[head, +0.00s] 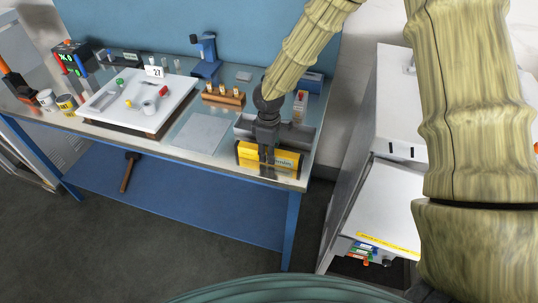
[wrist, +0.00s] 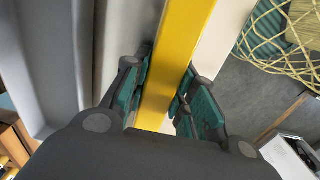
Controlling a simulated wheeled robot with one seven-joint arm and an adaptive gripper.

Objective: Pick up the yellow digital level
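The yellow digital level (head: 283,161) is a long yellow bar with dark ends, lying along the front right edge of the workbench. My gripper (head: 267,153) reaches down over it from above, and its fingers cover part of the level's middle. In the wrist view the level (wrist: 178,45) runs as a yellow strip between the two green-padded fingers of my gripper (wrist: 166,84). The pads sit close against both of its long sides, with no clear gap. The fingertips' lower ends are partly hidden. The level appears to rest at bench height.
A grey tray (head: 302,136) lies just behind the level. A wooden block with small bottles (head: 223,96) and a flat grey plate (head: 200,132) are to the left. A white tray (head: 108,121) stands farther left. A white cabinet (head: 390,205) stands right of the bench, across a gap.

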